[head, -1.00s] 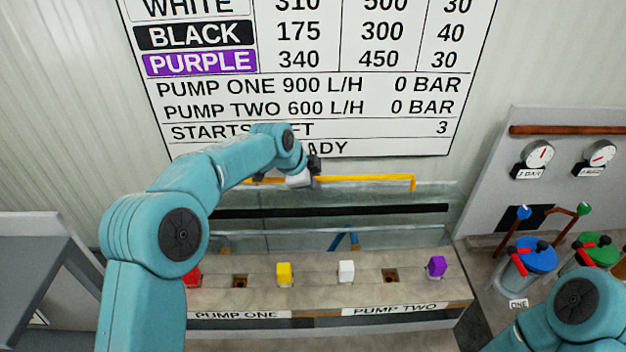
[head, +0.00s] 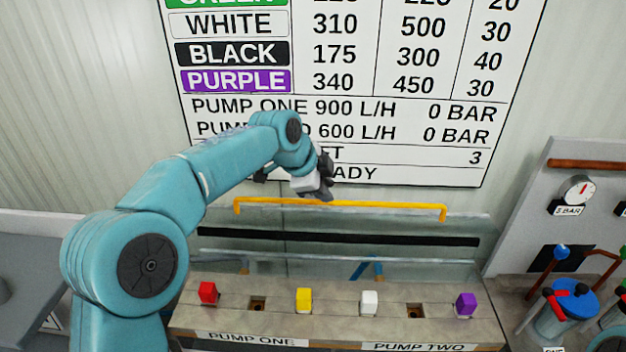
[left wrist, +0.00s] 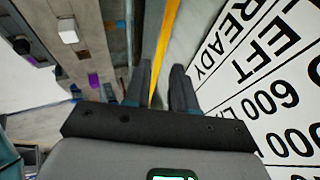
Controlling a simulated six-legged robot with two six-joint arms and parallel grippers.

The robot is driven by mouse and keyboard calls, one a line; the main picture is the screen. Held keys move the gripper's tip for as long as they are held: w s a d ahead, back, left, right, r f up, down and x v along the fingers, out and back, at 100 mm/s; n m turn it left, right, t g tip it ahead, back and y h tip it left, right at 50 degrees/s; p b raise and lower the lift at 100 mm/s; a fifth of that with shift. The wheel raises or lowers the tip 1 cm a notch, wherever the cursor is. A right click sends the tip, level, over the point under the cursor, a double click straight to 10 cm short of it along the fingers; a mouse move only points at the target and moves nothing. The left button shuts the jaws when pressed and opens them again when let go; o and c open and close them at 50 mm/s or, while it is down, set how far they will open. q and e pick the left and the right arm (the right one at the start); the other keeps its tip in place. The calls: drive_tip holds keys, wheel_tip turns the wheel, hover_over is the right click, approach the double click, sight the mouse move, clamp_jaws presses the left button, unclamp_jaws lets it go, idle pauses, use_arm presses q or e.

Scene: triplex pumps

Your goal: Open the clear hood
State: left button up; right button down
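The clear hood (head: 400,224) is a see-through panel with a yellow bar handle (head: 390,205) along its top edge. It stands behind the row of coloured blocks, which show uncovered in front of it. The yellow handle (left wrist: 165,35) runs beyond the fingertips. My right gripper is out of view.
A bench holds red (head: 208,293), yellow (head: 304,300), white (head: 369,302) and purple (head: 466,304) blocks, with empty square holes between. A sign (head: 340,110) hangs on the wall behind. A gauge panel (head: 580,230) and a blue-lidded vessel (head: 567,302) stand at right.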

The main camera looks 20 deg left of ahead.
use_arm(q)
drive_tip(key=v, duration=0.7)
drive_tip(key=shift+b, duration=0.3)
drive_tip(key=shift+w+f, duration=0.1)
